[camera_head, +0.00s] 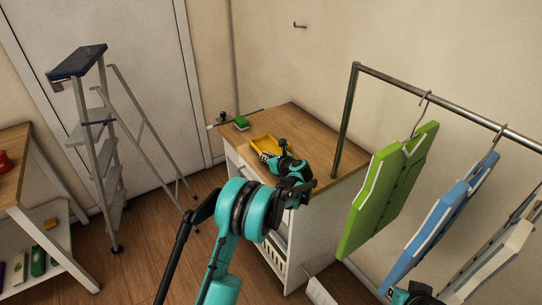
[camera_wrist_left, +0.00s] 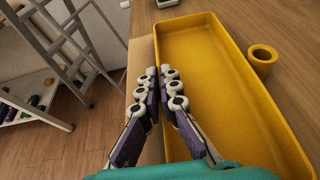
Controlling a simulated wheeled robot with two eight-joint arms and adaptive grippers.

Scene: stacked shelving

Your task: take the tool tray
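The tool tray is a long yellow open tray (camera_head: 263,143) lying on the wooden top of a white cabinet. In the left wrist view the tray (camera_wrist_left: 228,95) looks empty where it shows. My left gripper (camera_head: 268,156) reaches over the cabinet to the tray's near side. In the left wrist view its fingers (camera_wrist_left: 159,75) are closed together on the tray's left side wall, one outside and one inside. The tray appears to rest flat on the top. Part of it is hidden behind my left gripper in the head view. Only a teal part of my right arm shows at the bottom right.
A small yellow ring-like cup (camera_wrist_left: 262,60) stands right of the tray. A green item (camera_head: 241,123) sits at the cabinet's back left corner. A metal rail (camera_head: 450,108) with hanging green and blue boards is at right. A stepladder (camera_head: 105,150) stands at left.

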